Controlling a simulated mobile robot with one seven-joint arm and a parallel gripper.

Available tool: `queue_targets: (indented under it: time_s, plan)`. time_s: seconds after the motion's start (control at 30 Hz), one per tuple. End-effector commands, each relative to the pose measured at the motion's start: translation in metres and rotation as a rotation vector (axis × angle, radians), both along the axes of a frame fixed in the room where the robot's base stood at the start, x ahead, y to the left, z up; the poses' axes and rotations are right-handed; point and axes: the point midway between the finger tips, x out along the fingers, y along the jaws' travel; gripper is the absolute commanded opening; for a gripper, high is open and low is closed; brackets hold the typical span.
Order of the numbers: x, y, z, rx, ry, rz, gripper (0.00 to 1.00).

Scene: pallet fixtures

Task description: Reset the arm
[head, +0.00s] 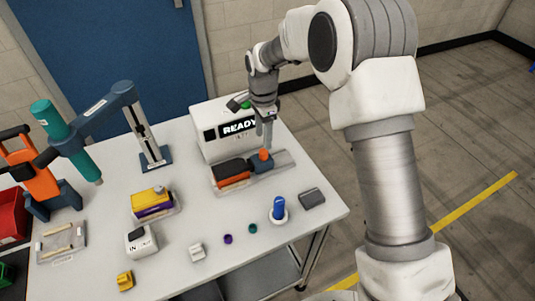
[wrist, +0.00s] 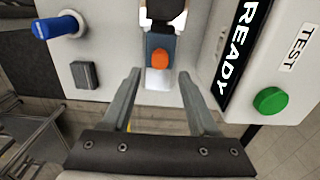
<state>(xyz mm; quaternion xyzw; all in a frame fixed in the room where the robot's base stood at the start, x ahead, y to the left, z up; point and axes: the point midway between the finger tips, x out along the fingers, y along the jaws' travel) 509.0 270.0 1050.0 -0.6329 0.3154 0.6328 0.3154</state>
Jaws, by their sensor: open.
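My gripper (head: 267,131) hangs above the right end of a pallet fixture in front of the READY machine. In the wrist view my gripper (wrist: 160,76) is open, its two fingers apart with nothing between the tips. An orange button-like part (wrist: 160,57) on a blue-grey block sits just beyond the fingertips. The same orange part (head: 265,154) shows under my gripper in the head view. I cannot tell the exact height of the fingers above it.
The white READY machine (head: 215,149) stands close behind my gripper, with a green button (wrist: 270,100). A blue-handled part (head: 279,208) and a grey block (head: 312,198) are near the right table edge. A yellow and purple stack (head: 152,203) and a white IN box (head: 140,243) are left.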

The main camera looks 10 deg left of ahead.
Motion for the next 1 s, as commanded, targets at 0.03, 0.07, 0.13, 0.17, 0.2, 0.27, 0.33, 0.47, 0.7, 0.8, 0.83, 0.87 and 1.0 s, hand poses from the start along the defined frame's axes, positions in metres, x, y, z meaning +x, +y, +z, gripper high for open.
queue_targets:
  time_s: [0.03, 0.07, 0.13, 0.17, 0.2, 0.27, 0.33, 0.47, 0.7, 0.8, 0.83, 0.87, 1.0]
  plan:
    - [0.0, 0.0, 0.0, 0.0, 0.0, 0.0, 0.6]
    - [0.0, 0.0, 0.0, 0.0, 0.0, 0.0, 0.6]
    - [0.0, 0.0, 0.0, 0.0, 0.0, 0.0, 0.6]
    - [0.0, 0.0, 0.0, 0.0, 0.0, 0.0, 0.6]
    - [0.0, 0.0, 0.0, 0.0, 0.0, 0.0, 0.6]
    - [0.0, 0.0, 0.0, 0.0, 0.0, 0.0, 0.6]
    - [0.0, 0.0, 0.0, 0.0, 0.0, 0.0, 0.6]
    - [0.0, -0.002, 0.004, 0.001, -0.003, 0.004, 0.6]
    - [-0.006, -0.04, 0.062, 0.013, -0.062, 0.106, 0.6]
    - [-0.016, -0.066, 0.096, 0.014, -0.1, 0.176, 0.6]
    - [-0.02, -0.074, 0.105, 0.013, -0.11, 0.197, 0.6]
    - [-0.023, -0.082, 0.114, 0.011, -0.122, 0.218, 0.6]
    - [-0.046, -0.117, 0.152, 0.001, -0.173, 0.313, 0.6]
